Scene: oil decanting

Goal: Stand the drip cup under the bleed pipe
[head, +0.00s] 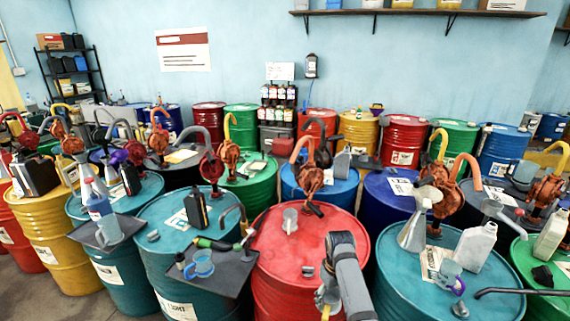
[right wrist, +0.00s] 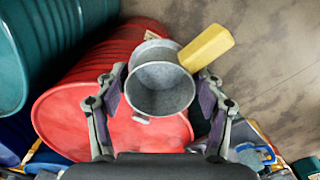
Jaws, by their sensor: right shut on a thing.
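My right gripper (right wrist: 160,88) is shut on a grey metal cup (right wrist: 160,95) with a yellow handle (right wrist: 207,48). The fingers press on both sides of the cup, and its open mouth faces the wrist camera. In the head view my right gripper (head: 328,296) is at the front of the red drum, mostly hidden by my own arm; a bit of the yellow handle (head: 321,297) shows. A thin pipe with a green-handled part (head: 214,244) lies over a dark tray (head: 236,277) on the teal drum, left of the gripper. I cannot tell for sure that it is the bleed pipe.
A blue mug (head: 200,264) stands on the tray. A black bottle (head: 196,208) stands behind it on the teal drum (head: 168,240).

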